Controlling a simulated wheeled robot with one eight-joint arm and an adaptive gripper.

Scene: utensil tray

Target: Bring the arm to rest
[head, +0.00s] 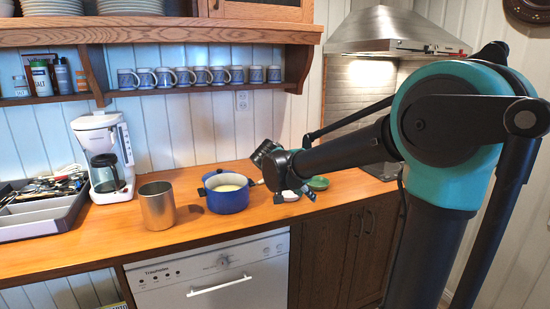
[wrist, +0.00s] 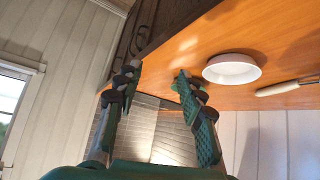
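My gripper (head: 278,172) is at the end of my arm, which reaches in from the right in the head view, above the wooden counter (head: 130,240). In the wrist view the two green-padded fingers of my gripper (wrist: 157,76) are apart with nothing between them. A white bowl (wrist: 232,68) is on the counter beside the right finger there. This view is tilted, with the counter at the top. In the head view my gripper partly hides the area near the white bowl (head: 287,197).
A blue pot (head: 228,200), metal canister (head: 157,208), coffee maker (head: 105,160) and utensil tray (head: 40,222) stand left of my gripper. Mugs (head: 200,76) line the shelf above. The wrist view shows a light-handled item (wrist: 285,88).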

